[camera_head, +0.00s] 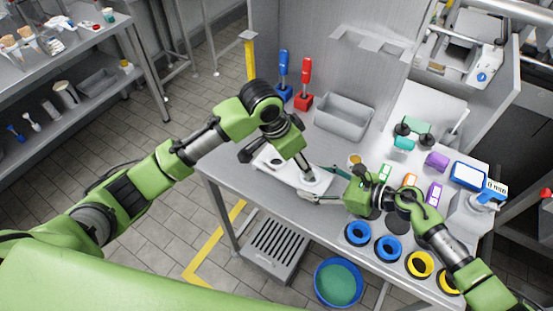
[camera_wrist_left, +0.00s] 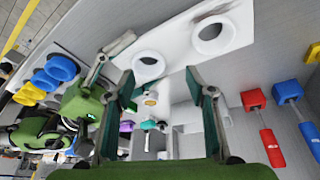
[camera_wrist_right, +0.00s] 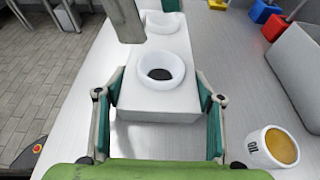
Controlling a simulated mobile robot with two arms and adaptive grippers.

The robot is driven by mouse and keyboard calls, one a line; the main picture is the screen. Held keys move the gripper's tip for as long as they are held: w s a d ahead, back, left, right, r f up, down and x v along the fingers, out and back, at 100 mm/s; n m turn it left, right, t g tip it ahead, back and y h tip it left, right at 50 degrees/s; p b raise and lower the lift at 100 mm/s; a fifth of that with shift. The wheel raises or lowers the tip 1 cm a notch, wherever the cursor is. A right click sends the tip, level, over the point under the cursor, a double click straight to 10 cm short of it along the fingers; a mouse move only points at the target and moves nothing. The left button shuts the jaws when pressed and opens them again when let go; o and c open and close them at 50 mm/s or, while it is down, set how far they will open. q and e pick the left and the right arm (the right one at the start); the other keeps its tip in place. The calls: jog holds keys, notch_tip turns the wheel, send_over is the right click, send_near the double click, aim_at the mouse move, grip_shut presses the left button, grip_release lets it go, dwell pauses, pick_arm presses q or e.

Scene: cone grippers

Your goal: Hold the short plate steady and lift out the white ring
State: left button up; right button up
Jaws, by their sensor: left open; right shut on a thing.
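The short white plate (camera_head: 322,187) lies near the table's left front edge. In the right wrist view, a white ring (camera_wrist_right: 178,72) with a dark centre stands on the plate (camera_wrist_right: 160,104). My right gripper (camera_wrist_right: 158,95) has its fingers on both sides of the plate's near end, shut on it. My left gripper (camera_head: 306,172) points down over the plate in the head view and hides part of it. In the left wrist view, my left gripper (camera_wrist_left: 166,85) is open and empty, with the white ring (camera_wrist_left: 148,53) and a second white ring (camera_wrist_left: 196,40) beyond it.
A small cup (camera_wrist_right: 258,150) with amber contents stands right of the plate. A grey bin (camera_head: 343,117) and blue and red upright tools (camera_head: 304,85) stand behind. Blue rings (camera_head: 388,240) and yellow rings (camera_head: 410,262) line the front right edge. Bare tabletop lies beside the plate.

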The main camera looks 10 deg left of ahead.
aim_at(277, 153)
pick_arm(q)
jog(key=w+a+r+g+y, duration=0.3)
jog(key=w+a+r+y, duration=0.1)
jog(key=a+r, duration=0.25)
jog(key=shift+m, duration=0.3)
jog(key=shift+w+f, duration=0.15)
jog(key=shift+f, duration=5)
jog(key=shift+c, duration=0.4)
jog(key=c, duration=0.6)
jog(key=shift+o, duration=0.2)
jog(key=shift+r, duration=0.1)
jog(key=shift+r, duration=2.4)
